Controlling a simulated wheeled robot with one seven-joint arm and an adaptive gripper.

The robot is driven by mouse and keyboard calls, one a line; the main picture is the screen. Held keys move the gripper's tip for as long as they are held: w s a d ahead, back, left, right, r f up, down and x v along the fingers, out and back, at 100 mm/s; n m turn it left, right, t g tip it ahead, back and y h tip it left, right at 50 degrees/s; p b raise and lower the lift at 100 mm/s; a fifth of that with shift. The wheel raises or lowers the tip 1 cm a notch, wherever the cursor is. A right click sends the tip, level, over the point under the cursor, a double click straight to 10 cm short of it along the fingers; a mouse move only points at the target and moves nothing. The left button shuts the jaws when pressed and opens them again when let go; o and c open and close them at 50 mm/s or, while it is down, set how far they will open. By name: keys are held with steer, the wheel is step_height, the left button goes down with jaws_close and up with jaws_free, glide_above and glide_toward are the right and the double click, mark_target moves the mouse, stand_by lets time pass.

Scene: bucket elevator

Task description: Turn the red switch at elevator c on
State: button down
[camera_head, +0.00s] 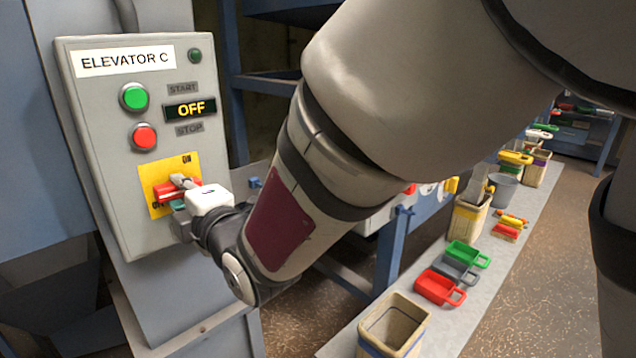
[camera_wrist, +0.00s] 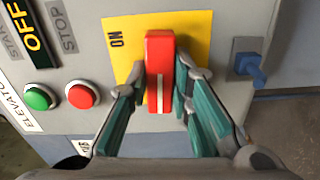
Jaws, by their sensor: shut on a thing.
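The red switch (camera_head: 177,189) sits on a yellow plate (camera_head: 160,172) low on the grey ELEVATOR C panel. In the wrist view the red switch (camera_wrist: 159,70) is a long red handle with a white line, lying across the panel rather than toward the ON mark. My gripper (camera_head: 184,190) is at the switch in the head view, covering part of it. In the wrist view my gripper (camera_wrist: 160,82) has its teal-padded fingers on both sides of the handle, shut on it. The panel display (camera_head: 190,110) reads OFF.
A green button (camera_head: 134,97) and a red button (camera_head: 144,136) sit above the switch on the panel. A blue toggle-like part (camera_wrist: 249,66) shows beside the plate. A long bench (camera_head: 470,318) at right holds baskets and coloured scoops. My arm hides much of the middle.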

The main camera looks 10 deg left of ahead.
steer(key=m+b, duration=0.4)
steer(key=shift+f, duration=0.2)
steer(key=m+b, duration=0.7)
steer(key=m, duration=0.1)
steer(key=shift+b, duration=0.4)
steer(key=shift+m+b, duration=1.85)
steer(key=shift+m, duration=0.65)
steer(key=shift+r, duration=0.1)
steer(key=c, duration=1.4)
jaws_free()
steer(key=shift+c, duration=0.2)
steer(key=v, duration=1.2)
